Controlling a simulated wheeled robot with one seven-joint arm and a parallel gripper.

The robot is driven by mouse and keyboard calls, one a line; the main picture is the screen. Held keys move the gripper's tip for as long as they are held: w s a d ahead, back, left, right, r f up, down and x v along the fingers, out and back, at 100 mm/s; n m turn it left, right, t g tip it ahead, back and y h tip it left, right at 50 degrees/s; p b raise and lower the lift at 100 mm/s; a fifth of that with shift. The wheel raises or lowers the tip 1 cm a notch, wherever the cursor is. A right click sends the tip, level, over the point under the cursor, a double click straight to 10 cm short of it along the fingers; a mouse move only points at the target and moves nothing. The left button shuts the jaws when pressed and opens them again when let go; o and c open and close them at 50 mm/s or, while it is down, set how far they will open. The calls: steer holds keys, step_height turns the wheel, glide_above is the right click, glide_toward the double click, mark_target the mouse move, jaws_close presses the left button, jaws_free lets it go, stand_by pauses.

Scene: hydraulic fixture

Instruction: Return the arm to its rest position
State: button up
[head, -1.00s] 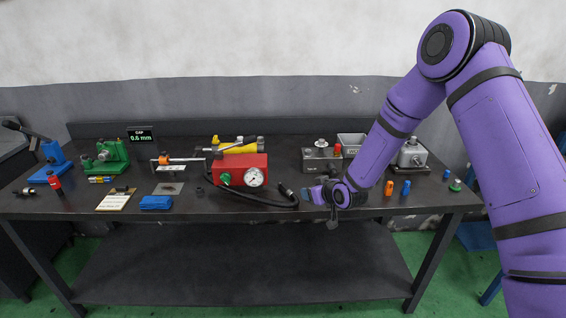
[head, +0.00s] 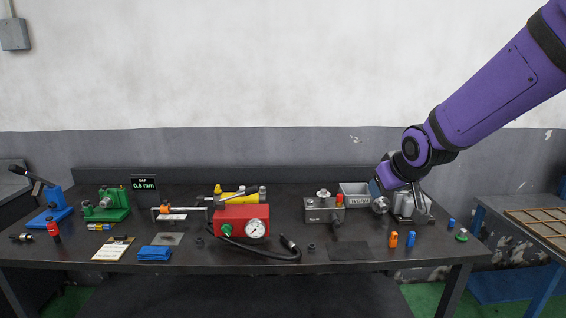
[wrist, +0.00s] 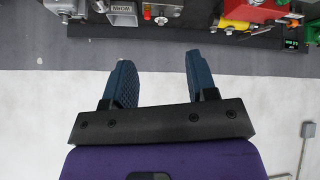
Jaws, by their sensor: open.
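Grey wall lies beyond the fingers, and the bench items appear upside down at the top of that view.
The dark bench (head: 200,262) holds a red pump box (head: 242,221) with gauge and black hose, a grey block (head: 323,209), a grey bin (head: 354,194), orange (head: 393,239) and blue (head: 411,239) small parts. A side table (head: 515,225) stands right. Air above the bench's left is free.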

steer(key=s+d+r+m+g, duration=0.1)
steer(key=s+d+r+m, duration=0.1)
steer(key=s, duration=1.2)
steer(key=s+d+r+m+g+h, duration=0.1)
steer(key=s+d+r, duration=0.3)
steer(key=s, duration=1.1)
step_height(320, 180, up, 2)
steer(key=shift+s+d+r+m+g, duration=0.15)
steer(key=shift+s+d+m+g, duration=0.1)
steer(key=shift+m+g, duration=0.2)
